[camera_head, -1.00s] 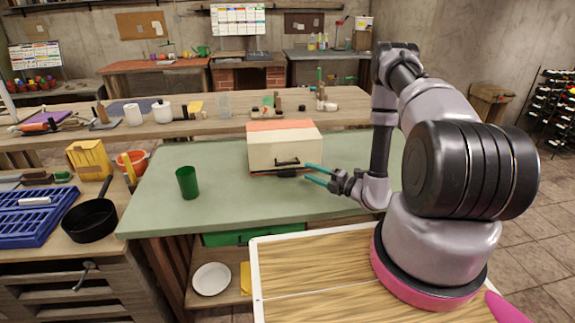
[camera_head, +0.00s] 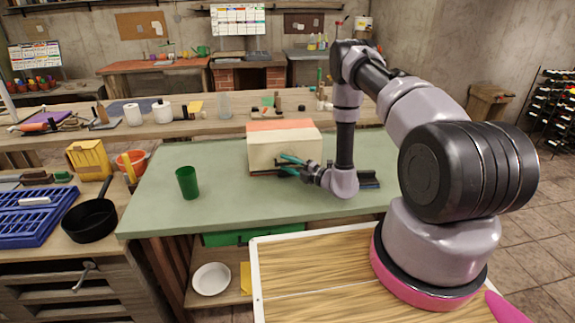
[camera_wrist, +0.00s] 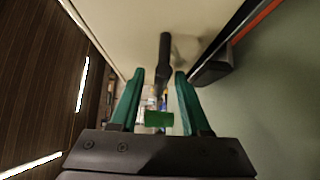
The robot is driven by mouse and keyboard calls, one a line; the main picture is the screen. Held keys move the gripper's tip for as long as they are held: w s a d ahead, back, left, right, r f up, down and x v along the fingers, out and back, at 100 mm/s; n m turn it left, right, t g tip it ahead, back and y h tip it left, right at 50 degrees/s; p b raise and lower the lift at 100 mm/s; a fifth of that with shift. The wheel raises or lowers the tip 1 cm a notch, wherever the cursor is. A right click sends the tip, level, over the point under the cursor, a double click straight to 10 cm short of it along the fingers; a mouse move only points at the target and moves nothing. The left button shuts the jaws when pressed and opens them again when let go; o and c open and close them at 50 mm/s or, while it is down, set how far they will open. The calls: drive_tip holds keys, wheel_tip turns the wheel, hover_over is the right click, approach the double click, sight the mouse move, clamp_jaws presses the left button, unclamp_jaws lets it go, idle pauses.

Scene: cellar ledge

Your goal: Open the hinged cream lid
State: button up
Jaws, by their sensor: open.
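The box (camera_head: 272,150) stands on the green tabletop, with a cream front and an orange panel on top. The cream lid appears shut; its seam and hinge cannot be made out. My gripper (camera_head: 288,166) is at the box's front, hiding its black handle in the head view. In the wrist view the black handle (camera_wrist: 164,58) lies just ahead of and between the two green fingertips of my gripper (camera_wrist: 158,78). The fingers are apart, with a gap on both sides of the handle. A second dark part (camera_wrist: 213,66) shows low on the box.
A green cup (camera_head: 188,182) stands left of the box. A dark flat item (camera_head: 369,180) lies right of my wrist. The green tabletop (camera_head: 240,205) is clear in front of the box. A black pan (camera_head: 90,220) and blue rack (camera_head: 35,215) are on the left counter.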

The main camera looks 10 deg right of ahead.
clamp_jaws()
idle(1.4)
